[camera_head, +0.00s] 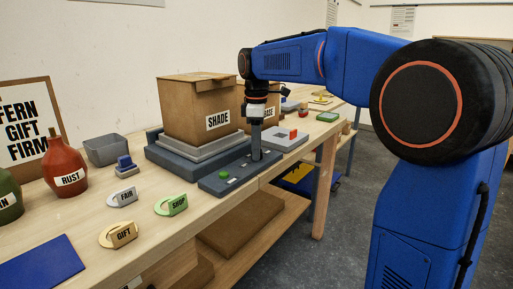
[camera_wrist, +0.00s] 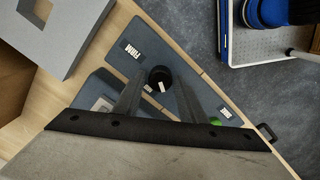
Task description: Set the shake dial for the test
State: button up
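The shake dial is a round black knob with a white mark (camera_wrist: 160,80), on a dark blue-grey panel (camera_wrist: 150,37). A label reading FIRM (camera_wrist: 132,51) and a second label (camera_wrist: 225,112), too small to read surely, lie on the panel. The panel also shows in the head view (camera_head: 212,184), with a green button (camera_head: 224,174). My gripper (camera_wrist: 161,82) points down with its fingers apart on either side of the knob. In the head view my gripper (camera_head: 256,156) reaches down to the panel. Whether the fingertips touch the knob cannot be told.
A box labelled SHADE (camera_head: 190,110) stands on a grey plate behind the panel. A light grey block with a red part (camera_head: 286,137) is to the right. Small tags reading FAIR (camera_head: 124,197), SHOP (camera_head: 173,204) and GIFT (camera_head: 121,236) and a RUST bottle (camera_head: 64,165) stand left.

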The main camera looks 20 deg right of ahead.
jog(key=shift+o, duration=0.6)
notch_tip(320, 180, up, 17)
jog(key=shift+s+r, duration=0.2)
jog(key=shift+s, duration=0.15)
jog(key=s+d+f+m+t, duration=0.2)
jog(key=s+f+m, duration=0.5)
jog(key=s+f, duration=0.9)
jog(key=s+d+f+m+t, duration=0.2)
jog(key=s+d+f+m, duration=0.3)
jog(key=s+f, duration=1.2)
jog(key=shift+d+f+m+t, duration=0.3)
jog(key=shift+m, duration=0.7)
